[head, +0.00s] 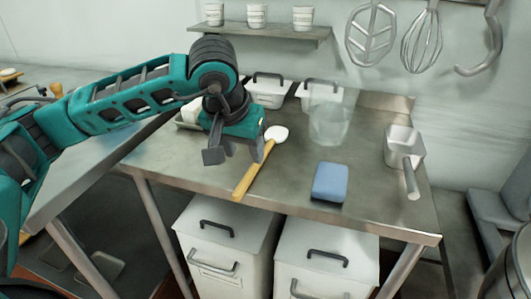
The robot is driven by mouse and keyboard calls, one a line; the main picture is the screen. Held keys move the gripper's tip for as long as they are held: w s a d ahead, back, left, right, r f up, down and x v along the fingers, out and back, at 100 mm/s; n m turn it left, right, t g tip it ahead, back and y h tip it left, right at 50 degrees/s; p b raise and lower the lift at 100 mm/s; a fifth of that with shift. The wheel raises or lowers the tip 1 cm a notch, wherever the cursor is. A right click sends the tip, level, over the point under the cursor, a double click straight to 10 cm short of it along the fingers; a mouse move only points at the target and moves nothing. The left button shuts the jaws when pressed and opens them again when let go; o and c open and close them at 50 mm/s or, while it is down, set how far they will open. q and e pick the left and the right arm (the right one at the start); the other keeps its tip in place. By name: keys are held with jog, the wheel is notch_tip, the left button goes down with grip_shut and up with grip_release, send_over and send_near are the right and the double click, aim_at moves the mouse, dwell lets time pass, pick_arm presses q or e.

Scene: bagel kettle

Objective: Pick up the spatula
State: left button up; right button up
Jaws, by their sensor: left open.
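The spatula (253,173) lies on the steel table (296,209), with its yellow-brown handle toward the front edge and its white head (277,133) toward the back. My left gripper (235,157) is above the table, over and just left of the spatula. Its fingers point down and are apart, with nothing between them that I can see. One finger overlaps the upper part of the spatula in the picture; I cannot tell whether they touch. My right gripper is not in view.
A blue block (330,182) lies right of the spatula. White bins (226,233) stand under the table. Whisks (422,40) hang on the wall.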

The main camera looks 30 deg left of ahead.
aim_at(250, 171)
pick_arm(q)
jog(key=x, duration=0.7)
jog(key=shift+a+f, duration=0.15)
jog(key=shift+f, duration=0.2)
jog(key=shift+c, duration=0.2)
grip_shut()
jog(key=shift+r, duration=0.1)
